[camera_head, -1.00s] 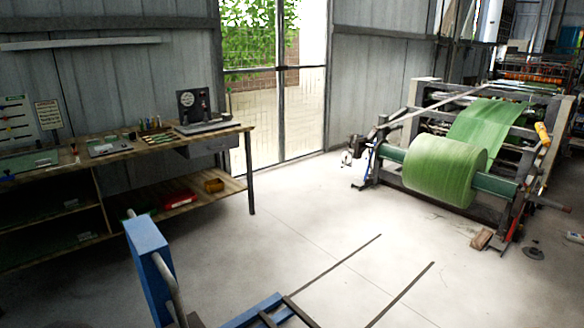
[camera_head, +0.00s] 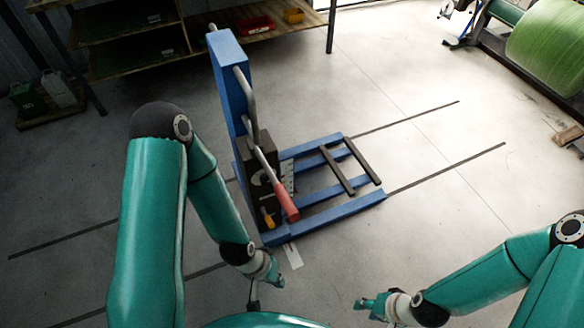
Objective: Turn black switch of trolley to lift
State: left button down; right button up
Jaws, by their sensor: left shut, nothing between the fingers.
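The blue trolley (camera_head: 228,75) stands on the floor near the picture's middle, its upright at the left and its low frame reaching right. A dark unit (camera_head: 258,160) is on its upright, with a red-ended lever (camera_head: 287,203) and a small yellow handle (camera_head: 267,216). I cannot clearly make out which part is the black switch. My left gripper (camera_head: 253,302) is shut and empty, below and apart from the trolley. My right gripper (camera_head: 364,304) is at the bottom right, apart from the trolley; its jaw state is too small to tell.
Two dark floor rails (camera_head: 447,167) run past the trolley. A wooden workbench (camera_head: 130,69) with red and yellow bins is behind it. A machine with a green roll (camera_head: 550,50) is at the top right.

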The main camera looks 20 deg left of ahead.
aim_at(264, 179)
jog(key=z, duration=0.6)
jog(key=k, duration=1.6)
jog(key=u, duration=0.85)
jog(key=i, duration=1)
jog(key=z, duration=0.05)
